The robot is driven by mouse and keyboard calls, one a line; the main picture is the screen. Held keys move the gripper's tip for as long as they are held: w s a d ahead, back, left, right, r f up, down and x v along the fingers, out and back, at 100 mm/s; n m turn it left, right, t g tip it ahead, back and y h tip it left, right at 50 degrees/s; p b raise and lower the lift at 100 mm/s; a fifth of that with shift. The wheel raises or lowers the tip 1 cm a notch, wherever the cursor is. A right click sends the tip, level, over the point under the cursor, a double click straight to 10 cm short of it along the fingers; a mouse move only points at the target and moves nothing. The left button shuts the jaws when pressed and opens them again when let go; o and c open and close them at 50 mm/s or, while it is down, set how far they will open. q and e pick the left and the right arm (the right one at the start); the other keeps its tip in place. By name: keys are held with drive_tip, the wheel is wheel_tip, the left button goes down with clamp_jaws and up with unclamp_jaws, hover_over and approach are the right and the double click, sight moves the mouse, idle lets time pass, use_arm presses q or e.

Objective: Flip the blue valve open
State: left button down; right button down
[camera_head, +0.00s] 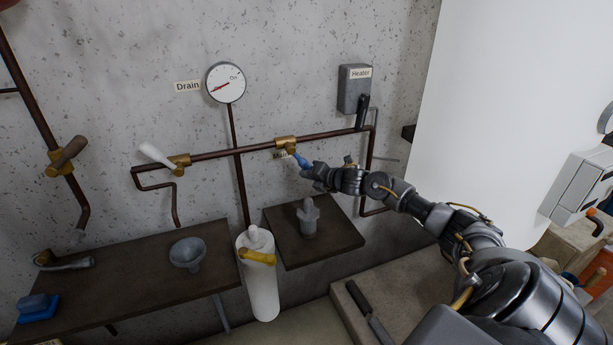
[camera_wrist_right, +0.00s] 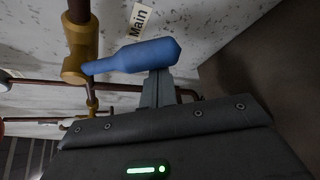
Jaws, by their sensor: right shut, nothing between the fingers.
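The blue valve handle (camera_head: 301,161) sticks out from a brass fitting (camera_head: 285,142) on the horizontal copper pipe and slants down to the right in the head view. In the right wrist view the blue handle (camera_wrist_right: 140,56) lies across the picture, joined to the brass body (camera_wrist_right: 76,66) at left. My right gripper (camera_head: 308,172) is at the free end of the handle. Its shut fingers (camera_wrist_right: 157,88) show right beside the handle, with nothing between them; I cannot tell whether they touch it. My left gripper is not in view.
A white-handled valve (camera_head: 157,154) sits farther left on the same pipe, below a gauge (camera_head: 226,82). The Heater box (camera_head: 354,89) hangs right of the gauge. A small shelf (camera_head: 340,236) with a grey object (camera_head: 308,218) lies under my right gripper. A "Main" label (camera_wrist_right: 139,20) is near the blue handle.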

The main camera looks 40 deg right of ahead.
drive_tip(key=shift+s+d+r+n, duration=0.1)
drive_tip(key=shift+d+r+n, duration=0.1)
drive_tip(key=shift+d+n, duration=0.1)
drive_tip(key=s+d+r+n+g+h+p, duration=0.1)
drive_tip(key=d+r+n+g+h, duration=0.2)
drive_tip(key=r, duration=0.4)
drive_tip(key=shift+s+d+n+h, duration=0.25)
drive_tip(key=shift+d+n+h, duration=0.45)
drive_tip(key=shift+n+h, duration=0.4)
drive_tip(key=shift+r, duration=0.1)
drive_tip(key=s+a+r+b, duration=0.1)
drive_tip(key=s+a+b, duration=0.2)
drive_tip(key=s, duration=0.6)
drive_tip(key=shift+b, duration=0.65)
